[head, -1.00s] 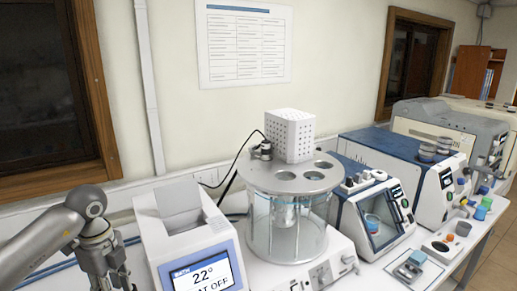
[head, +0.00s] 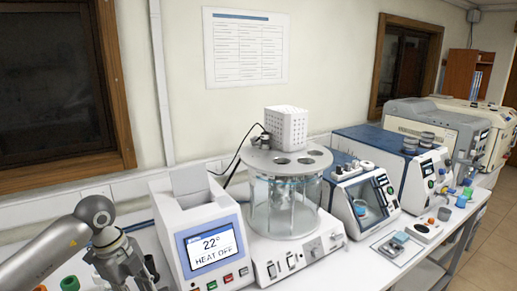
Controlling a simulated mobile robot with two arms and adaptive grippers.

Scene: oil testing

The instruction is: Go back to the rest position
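My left arm comes in at the lower left of the head view. Its gripper (head: 128,276) hangs downward beside the white heater unit with the screen (head: 212,246), on its left. The lower end of the gripper is cut off by the picture's bottom edge, so I cannot tell whether the fingers are open or shut. No held object shows. My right arm and gripper are not in view.
A glass bath with a round metal lid (head: 286,162) stands right of the heater unit. Blue-and-white instruments (head: 364,201) and a grey machine (head: 435,120) line the bench to the right. Small coloured containers sit near its front edge. Open floor (head: 490,245) shows at lower right.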

